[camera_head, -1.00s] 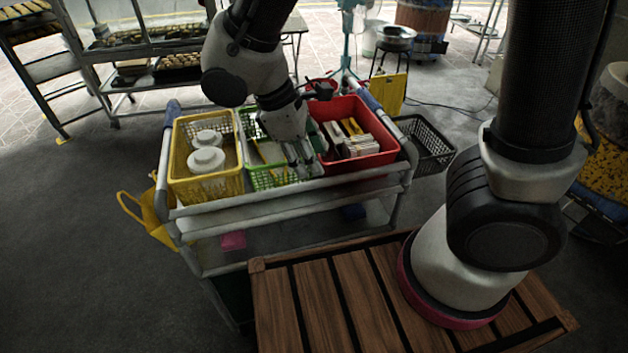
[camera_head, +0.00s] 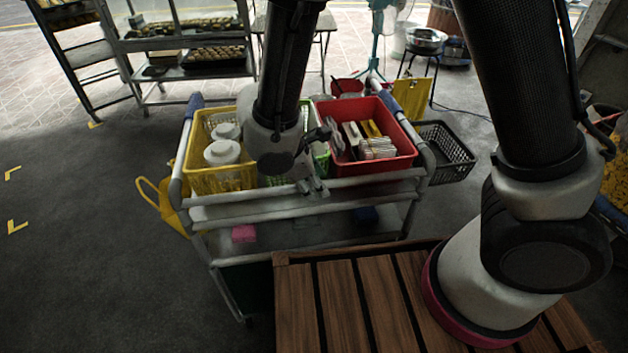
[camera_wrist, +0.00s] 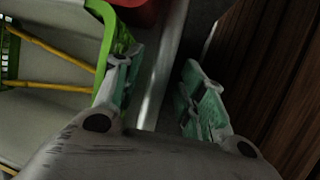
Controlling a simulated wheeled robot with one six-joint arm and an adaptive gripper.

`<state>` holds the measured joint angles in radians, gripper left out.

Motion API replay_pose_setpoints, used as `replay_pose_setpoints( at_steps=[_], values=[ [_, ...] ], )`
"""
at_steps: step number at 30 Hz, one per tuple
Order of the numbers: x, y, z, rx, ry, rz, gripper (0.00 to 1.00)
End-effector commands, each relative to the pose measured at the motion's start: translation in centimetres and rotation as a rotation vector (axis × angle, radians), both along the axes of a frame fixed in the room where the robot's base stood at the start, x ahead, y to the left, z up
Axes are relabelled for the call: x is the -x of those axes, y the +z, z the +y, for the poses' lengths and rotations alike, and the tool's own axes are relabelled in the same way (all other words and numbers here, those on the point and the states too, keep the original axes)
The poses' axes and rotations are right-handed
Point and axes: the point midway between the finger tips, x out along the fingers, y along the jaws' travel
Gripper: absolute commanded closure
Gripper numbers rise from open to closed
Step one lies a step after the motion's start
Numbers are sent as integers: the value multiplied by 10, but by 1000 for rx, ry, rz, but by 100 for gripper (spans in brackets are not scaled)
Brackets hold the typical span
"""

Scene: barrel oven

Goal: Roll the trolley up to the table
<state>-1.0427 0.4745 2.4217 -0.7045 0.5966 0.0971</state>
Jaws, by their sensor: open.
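The trolley (camera_head: 290,205) is a grey metal cart with blue-wrapped handles at its sides. Its top holds a yellow basket (camera_head: 222,180), a mostly hidden green basket (camera_head: 321,163) and a red crate (camera_head: 398,138). My gripper (camera_head: 314,188) is at the trolley's near top rail, in front of the green basket. In the wrist view my gripper (camera_wrist: 160,82) is open, with the pale rail (camera_wrist: 166,75) running between its fingers. I cannot tell whether the fingers touch it. A small table (camera_head: 318,24) stands at the back beside the racks.
A slatted wooden top (camera_head: 340,300) under my arm's base is close to the trolley's near side. A black basket (camera_head: 445,150) is just right of the trolley. Open floor with yellow marks (camera_head: 17,226) lies left.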

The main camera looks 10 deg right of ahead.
Motion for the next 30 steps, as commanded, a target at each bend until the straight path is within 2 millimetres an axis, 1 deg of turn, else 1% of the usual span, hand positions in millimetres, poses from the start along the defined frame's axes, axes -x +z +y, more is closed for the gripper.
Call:
replay_pose_setpoints(
  at_steps=[5, 8, 9, 12, 19, 23, 26, 30],
  values=[
    [0, 0, 0, 0, 0, 0, 59],
    [0, 0, 0, 0, 0, 0, 76],
    [0, 0, 0, 0, 0, 0, 83],
    [0, 0, 0, 0, 0, 0, 100],
    [0, 0, 0, 0, 0, 0, 100],
    [-5, 0, 0, 1, -1, 0, 100],
    [-12, 1, 0, 1, -2, -2, 100],
    [-30, 1, 2, 1, -3, -2, 100]
  ],
)
